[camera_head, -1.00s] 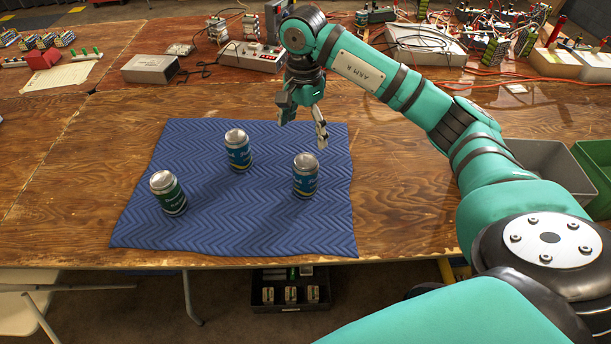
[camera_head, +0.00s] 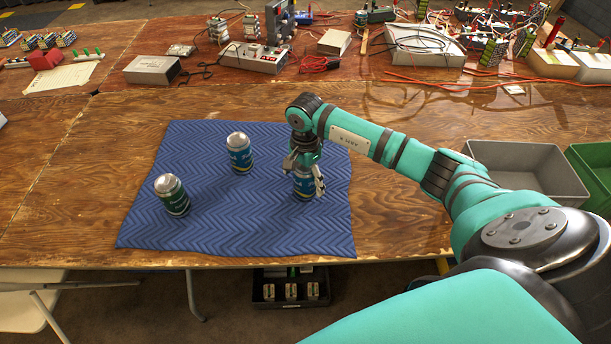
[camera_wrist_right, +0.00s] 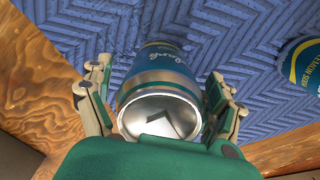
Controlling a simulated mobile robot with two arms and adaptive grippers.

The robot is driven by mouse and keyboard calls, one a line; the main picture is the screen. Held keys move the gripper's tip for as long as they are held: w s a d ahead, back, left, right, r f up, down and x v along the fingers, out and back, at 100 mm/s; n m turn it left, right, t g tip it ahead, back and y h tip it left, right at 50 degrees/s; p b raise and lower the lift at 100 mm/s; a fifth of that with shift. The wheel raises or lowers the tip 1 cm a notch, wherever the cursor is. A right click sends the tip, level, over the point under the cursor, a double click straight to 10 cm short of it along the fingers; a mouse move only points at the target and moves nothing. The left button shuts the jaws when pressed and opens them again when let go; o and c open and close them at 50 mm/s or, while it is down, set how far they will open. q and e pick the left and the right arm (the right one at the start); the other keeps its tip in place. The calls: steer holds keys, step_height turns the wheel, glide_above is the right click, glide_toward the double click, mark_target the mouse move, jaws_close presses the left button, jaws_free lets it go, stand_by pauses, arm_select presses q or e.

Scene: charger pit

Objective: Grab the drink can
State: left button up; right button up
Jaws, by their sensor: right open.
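Three drink cans stand upright on a blue mat (camera_head: 230,225). The right blue can (camera_head: 303,187) is partly hidden behind my right gripper (camera_head: 304,180). In the right wrist view this blue can (camera_wrist_right: 160,80) lies between the two open fingers of my right gripper (camera_wrist_right: 160,105), with its silver top towards the camera. I cannot tell whether either finger touches it. Another blue can (camera_head: 240,153) stands to its left, and a blue can (camera_wrist_right: 305,65) shows at the right edge of the wrist view. A green can (camera_head: 172,195) stands at the front left. My left gripper is not in view.
A grey bin (camera_head: 530,170) and a green bin (camera_head: 592,170) stand at the right. Grey boxes (camera_head: 152,70), a power strip (camera_head: 254,57) and cables lie along the back. Bare wood surrounds the mat.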

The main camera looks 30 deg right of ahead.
steer(key=shift+f, duration=0.45)
steer(key=shift+c, duration=0.2)
steer(key=c, duration=1.5)
steer(key=shift+r, duration=0.1)
